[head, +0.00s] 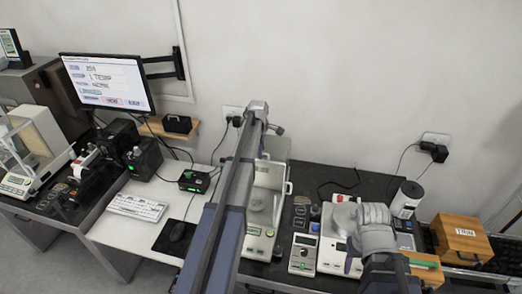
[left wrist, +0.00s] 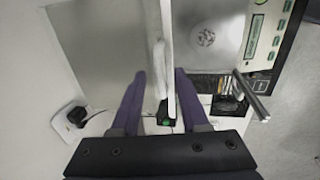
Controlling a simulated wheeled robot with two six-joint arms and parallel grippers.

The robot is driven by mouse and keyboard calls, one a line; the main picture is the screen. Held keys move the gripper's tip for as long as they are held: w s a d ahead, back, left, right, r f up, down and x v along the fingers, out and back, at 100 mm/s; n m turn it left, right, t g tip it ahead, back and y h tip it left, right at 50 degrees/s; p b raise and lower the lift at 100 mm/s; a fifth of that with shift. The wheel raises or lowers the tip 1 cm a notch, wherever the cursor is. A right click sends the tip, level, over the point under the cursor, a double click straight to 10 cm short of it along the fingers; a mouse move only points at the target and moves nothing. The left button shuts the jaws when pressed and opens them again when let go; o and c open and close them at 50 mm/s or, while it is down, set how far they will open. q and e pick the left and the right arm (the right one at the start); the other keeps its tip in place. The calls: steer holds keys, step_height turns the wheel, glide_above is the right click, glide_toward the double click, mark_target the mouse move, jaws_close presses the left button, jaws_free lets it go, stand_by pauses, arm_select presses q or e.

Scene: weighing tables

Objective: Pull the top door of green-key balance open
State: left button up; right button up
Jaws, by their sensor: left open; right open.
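The green-key balance (head: 284,188) stands on the dark table at centre, partly hidden behind my left arm. Its green-marked key panel (left wrist: 262,38) and round pan (left wrist: 204,38) show in the left wrist view. My left gripper (left wrist: 160,90) is open over the back part of the balance; its purple fingers lie on either side of a pale strip (left wrist: 172,60), which looks like part of the top door. I cannot tell if they touch it. In the head view, this gripper (head: 268,140) is high at the balance's rear. My right gripper (head: 374,238) is open, low over the table at right.
A balance (head: 338,222) without tall walls stands to the right. A glass-walled balance (head: 30,135) is at far left. The wall is close behind.

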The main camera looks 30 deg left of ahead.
arm_select(q)
steer(key=shift+r, duration=0.15)
step_height(320, 180, up, 7)
steer(key=s+p, duration=0.1)
steer(key=p, duration=0.6)
steer(key=shift+s+d+r+p, duration=0.2)
steer(key=shift+s+p, duration=0.05)
steer(key=shift+p, duration=0.05)
steer(key=s+d+f+m+g+b, duration=0.1)
steer(key=s+d+f+m+b, duration=0.45)
steer(key=d, duration=0.45)
steer(key=s+d+f+m+b, duration=0.5)
steer(key=s+d+f+b, duration=0.1)
steer(key=d, duration=0.4)
steer(key=s+d+f+m+b, duration=0.5)
steer(key=s+d+m, duration=0.2)
steer(key=s, duration=0.2)
steer(key=s+d+f+m+g+b, duration=0.1)
steer(key=s+d+f+m+b, duration=0.5)
steer(key=s, duration=0.4)
steer(key=shift+s+d+m+y, duration=0.3)
steer(key=shift+d+m+y, duration=0.05)
steer(key=shift+m+y, duration=0.1)
